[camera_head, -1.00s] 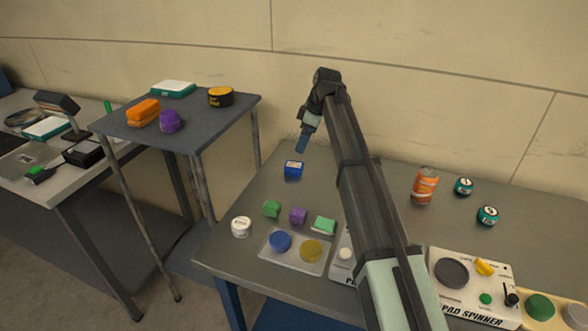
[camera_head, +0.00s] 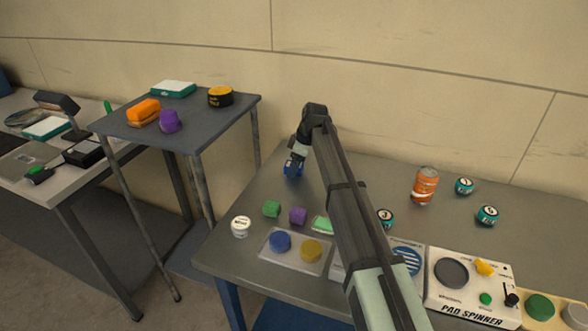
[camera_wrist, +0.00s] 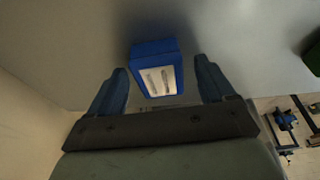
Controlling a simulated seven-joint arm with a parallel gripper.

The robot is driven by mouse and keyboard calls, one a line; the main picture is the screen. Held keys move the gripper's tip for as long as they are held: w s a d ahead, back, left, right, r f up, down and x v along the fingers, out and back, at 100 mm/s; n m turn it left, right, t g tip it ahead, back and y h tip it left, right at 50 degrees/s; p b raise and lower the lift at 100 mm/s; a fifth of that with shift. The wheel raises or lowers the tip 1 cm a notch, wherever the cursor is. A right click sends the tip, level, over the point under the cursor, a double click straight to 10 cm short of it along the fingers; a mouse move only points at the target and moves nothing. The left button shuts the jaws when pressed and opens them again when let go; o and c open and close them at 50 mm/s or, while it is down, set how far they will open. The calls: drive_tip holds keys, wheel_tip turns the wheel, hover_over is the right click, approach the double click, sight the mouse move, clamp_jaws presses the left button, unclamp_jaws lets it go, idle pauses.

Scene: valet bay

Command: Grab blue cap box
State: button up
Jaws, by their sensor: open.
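The blue cap box (camera_head: 293,168) stands on the grey table near its back left part, partly hidden by my gripper (camera_head: 295,160) in the head view. In the wrist view the blue box (camera_wrist: 155,55) shows a pale label with dark marks. It lies between and a little beyond the two blue fingertips of my gripper (camera_wrist: 162,80). The fingers are open, with a gap visible on each side of the box. I cannot tell how far the fingertips are above the table.
A tray (camera_head: 270,252) holds blue and yellow discs. The wall rises behind the table.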

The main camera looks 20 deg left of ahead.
drive_tip(key=shift+f, duration=0.1)
drive_tip(key=shift+c, duration=0.5)
drive_tip(key=c, duration=1)
